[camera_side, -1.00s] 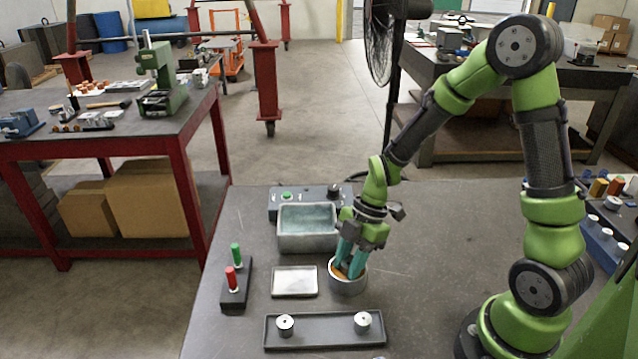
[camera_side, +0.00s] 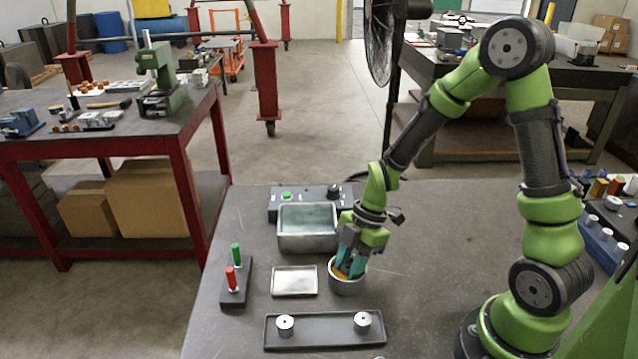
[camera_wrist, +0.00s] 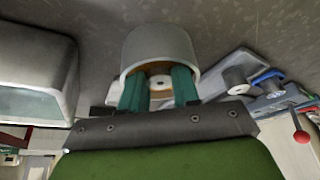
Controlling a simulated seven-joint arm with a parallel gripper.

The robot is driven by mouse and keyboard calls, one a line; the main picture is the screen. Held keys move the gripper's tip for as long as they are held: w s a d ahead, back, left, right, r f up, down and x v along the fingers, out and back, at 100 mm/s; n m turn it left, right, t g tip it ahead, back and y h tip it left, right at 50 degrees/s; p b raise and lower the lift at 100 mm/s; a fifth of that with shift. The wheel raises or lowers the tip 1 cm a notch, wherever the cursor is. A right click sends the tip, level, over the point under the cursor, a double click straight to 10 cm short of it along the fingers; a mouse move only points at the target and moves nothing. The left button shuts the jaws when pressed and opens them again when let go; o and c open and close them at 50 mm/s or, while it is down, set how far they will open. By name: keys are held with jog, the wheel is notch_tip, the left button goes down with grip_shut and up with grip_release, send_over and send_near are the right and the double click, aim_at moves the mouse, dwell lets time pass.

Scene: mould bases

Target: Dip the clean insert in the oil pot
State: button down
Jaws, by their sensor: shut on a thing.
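The oil pot (camera_side: 346,287) is a round grey metal cup with orange inside. It stands upright on the bench and also shows in the wrist view (camera_wrist: 160,48). My gripper (camera_side: 350,272) points down with its teal fingertips inside the pot's mouth. In the wrist view my gripper (camera_wrist: 158,88) is shut on the pale round insert (camera_wrist: 158,80), which has a hole in its middle. The insert sits between the fingers within the pot's rim. The pot's wall hides it in the side view, and I cannot tell how deep it is in the oil.
A rectangular bath (camera_side: 307,242) of teal liquid stands behind the pot, with a control box (camera_side: 290,204) behind it. A small silver tray (camera_side: 294,268) lies left of the pot. A long dark tray (camera_side: 325,341) with two inserts lies in front. A stand (camera_side: 236,292) holds red and green pins.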

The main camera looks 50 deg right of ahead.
jog(key=shift+r, duration=0.1)
dwell(0.5)
jog(key=shift+r, duration=3.45)
